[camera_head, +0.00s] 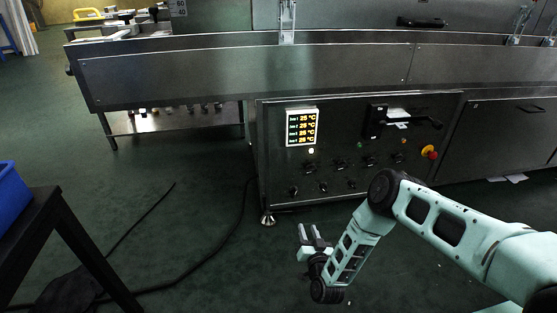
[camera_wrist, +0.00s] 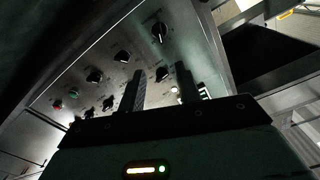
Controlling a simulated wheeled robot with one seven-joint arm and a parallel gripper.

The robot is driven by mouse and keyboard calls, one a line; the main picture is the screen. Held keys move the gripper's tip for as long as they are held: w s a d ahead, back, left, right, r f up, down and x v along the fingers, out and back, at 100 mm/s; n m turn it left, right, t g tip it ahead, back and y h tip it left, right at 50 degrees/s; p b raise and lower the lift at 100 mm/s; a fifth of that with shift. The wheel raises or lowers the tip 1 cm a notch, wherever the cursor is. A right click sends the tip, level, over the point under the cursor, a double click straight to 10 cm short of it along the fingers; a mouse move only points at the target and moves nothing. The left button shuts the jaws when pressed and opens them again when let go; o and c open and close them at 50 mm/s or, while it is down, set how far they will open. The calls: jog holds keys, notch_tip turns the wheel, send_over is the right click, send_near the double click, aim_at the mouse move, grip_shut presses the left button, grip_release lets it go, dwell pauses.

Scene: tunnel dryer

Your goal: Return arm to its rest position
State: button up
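My gripper (camera_head: 312,237) is in the lower middle of the head view, at the end of my pale green arm. It is in front of the lower part of the dryer's control panel (camera_head: 350,150), apart from it. The two fingers stand apart with nothing visible between them. The wrist view shows both fingers (camera_wrist: 162,88) from behind, separated by a gap, with the panel's black knobs (camera_wrist: 122,57) beyond them. The arm is bent and extends in from the lower right of the head view.
The steel tunnel dryer (camera_head: 250,75) spans the back. Its panel has a lit temperature display (camera_head: 301,126) and a red emergency knob (camera_head: 429,152). A blue bin (camera_head: 10,195) stands on a dark table (camera_head: 45,225) at left. Cables (camera_head: 205,258) lie on the green floor, otherwise largely clear.

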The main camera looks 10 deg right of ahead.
jog(key=w+a+r+n+g+y+p, duration=0.1)
jog(key=w+a+r+n+g+y, duration=0.15)
jog(key=a+r, duration=0.55)
jog(key=w+a+r+n+g+y, duration=0.2)
jog(key=a+r+n+g+y, duration=0.15)
jog(key=a+r, duration=0.5)
jog(key=s+r+n+g+h, duration=0.3)
jog(key=s+r+g, duration=0.6)
jog(key=s+r, duration=1.1)
jog(key=s+d+r+n+g+h+p, duration=0.1)
jog(key=s+d+r, duration=0.15)
jog(key=s, duration=0.45)
jog(key=s+d+r+n+g+h, duration=0.1)
jog(key=s+d+r, duration=0.1)
jog(key=s+d, duration=0.35)
jog(key=s+d+r+n+g+p, duration=0.1)
jog(key=s+d+r, duration=0.1)
jog(key=s, duration=0.6)
notch_tip(320, 180, up, 38)
jog(key=p, duration=3.7)
jog(key=shift+f, duration=0.15)
